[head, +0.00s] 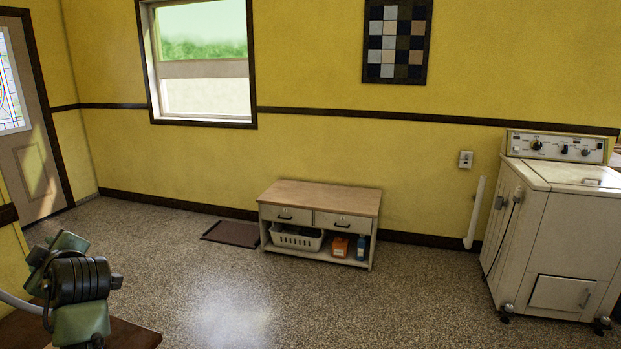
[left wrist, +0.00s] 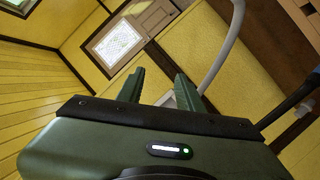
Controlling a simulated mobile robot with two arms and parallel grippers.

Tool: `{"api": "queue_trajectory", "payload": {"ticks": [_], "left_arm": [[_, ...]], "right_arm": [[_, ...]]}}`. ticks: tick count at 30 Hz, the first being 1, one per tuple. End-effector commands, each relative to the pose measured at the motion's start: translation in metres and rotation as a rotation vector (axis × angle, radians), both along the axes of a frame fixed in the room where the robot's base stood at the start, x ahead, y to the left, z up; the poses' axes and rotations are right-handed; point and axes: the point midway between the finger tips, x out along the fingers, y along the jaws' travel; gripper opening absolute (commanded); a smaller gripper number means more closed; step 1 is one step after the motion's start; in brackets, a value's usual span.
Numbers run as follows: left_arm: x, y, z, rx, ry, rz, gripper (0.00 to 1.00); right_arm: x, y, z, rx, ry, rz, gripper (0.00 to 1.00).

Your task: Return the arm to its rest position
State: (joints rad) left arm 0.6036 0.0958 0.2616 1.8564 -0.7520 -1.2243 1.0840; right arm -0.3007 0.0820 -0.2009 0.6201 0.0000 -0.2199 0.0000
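My left arm (head: 78,285) shows at the lower left of the head view, green with a black ribbed joint, bent above a brown wooden surface (head: 130,335). Its fingertips cannot be made out there. In the left wrist view my left gripper (left wrist: 160,82) has its two green fingers apart with nothing held between them. The wrist view is strongly tilted and looks toward a door (left wrist: 112,45) and yellow walls. My right arm and right gripper are in neither view.
A low wooden-topped cabinet (head: 320,197) stands against the back wall, holding a white basket (head: 297,238) and bottles. A dark mat (head: 231,233) lies left of it. A white washer (head: 560,225) stands at the right. The speckled floor (head: 330,310) between is clear.

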Motion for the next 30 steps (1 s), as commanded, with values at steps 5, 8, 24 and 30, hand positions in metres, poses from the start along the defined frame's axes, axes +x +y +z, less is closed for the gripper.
{"api": "queue_trajectory", "payload": {"ticks": [5,8,24,30], "left_arm": [[-0.032,-0.069,-0.122,0.069,0.390,-0.267,0.36],[-0.062,-0.109,-0.181,0.095,0.586,-0.434,0.36],[-0.264,-0.273,-0.333,0.140,1.186,-1.234,0.36],[-0.317,-0.306,-0.343,0.132,1.260,-1.427,0.36]], "right_arm": [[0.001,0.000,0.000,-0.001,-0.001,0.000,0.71],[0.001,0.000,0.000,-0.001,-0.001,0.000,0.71],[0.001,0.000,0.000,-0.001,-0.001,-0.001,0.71],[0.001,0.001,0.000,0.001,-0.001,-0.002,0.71]]}}
